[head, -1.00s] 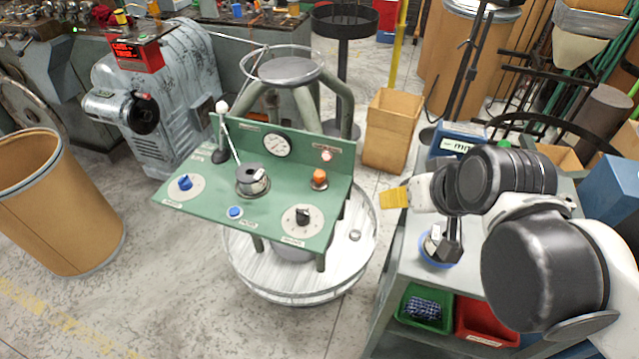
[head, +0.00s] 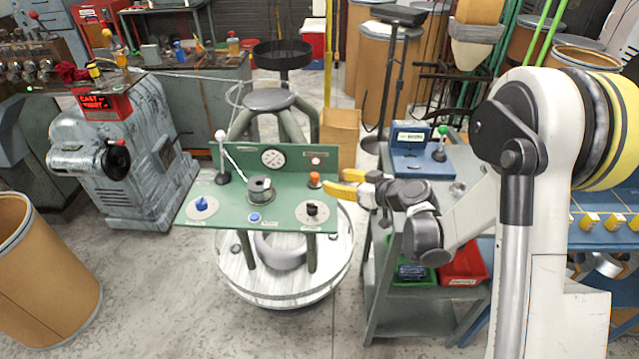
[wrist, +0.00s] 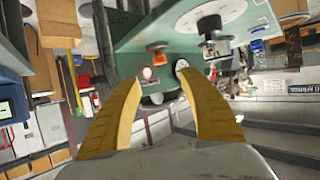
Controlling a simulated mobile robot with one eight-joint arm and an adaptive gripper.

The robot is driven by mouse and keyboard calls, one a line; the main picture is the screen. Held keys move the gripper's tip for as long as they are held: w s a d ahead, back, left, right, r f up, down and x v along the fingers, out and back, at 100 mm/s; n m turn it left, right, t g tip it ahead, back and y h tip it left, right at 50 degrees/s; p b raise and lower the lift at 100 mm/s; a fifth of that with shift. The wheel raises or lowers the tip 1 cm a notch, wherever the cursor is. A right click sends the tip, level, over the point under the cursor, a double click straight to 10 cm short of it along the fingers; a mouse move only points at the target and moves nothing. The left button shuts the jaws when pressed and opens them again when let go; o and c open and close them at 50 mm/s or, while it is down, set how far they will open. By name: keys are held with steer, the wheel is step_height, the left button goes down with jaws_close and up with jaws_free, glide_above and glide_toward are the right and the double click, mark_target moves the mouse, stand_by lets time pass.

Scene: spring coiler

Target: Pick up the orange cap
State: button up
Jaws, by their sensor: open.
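The orange cap (head: 315,180) sits upright on the right part of the green control panel (head: 240,215). In the wrist view the scene is upside down, and the cap (wrist: 157,47) shows just beyond the gap between my fingertips. My gripper (head: 337,182) has yellow fingers and is just right of the cap in the head view, pointing at it. In the wrist view my gripper (wrist: 159,77) is open, with nothing between its fingers. The cap appears apart from both fingers.
A small lamp (head: 315,161) is on the panel's upright back behind the cap, beside a round gauge (head: 273,158). A black knob (head: 311,209) is in front of the cap, and a spool (head: 260,189) is to its left. A grey cart (head: 400,310) stands right of the panel.

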mark_target(315, 175)
steer(key=shift+w+a+f, duration=0.15)
steer(key=shift+f, duration=0.1)
steer(key=b+x, duration=0.1)
steer(key=x, duration=0.4)
steer(key=shift+w+f+b, duration=0.1)
steer(key=shift+b, duration=0.25)
steer(key=b+x, duration=0.2)
steer(key=x, duration=0.3)
steer(key=shift+w+a, duration=0.15)
steer(key=shift+a, duration=0.05)
steer(key=shift+r, duration=0.25)
steer(key=shift+c, duration=0.5)
jaws_close()
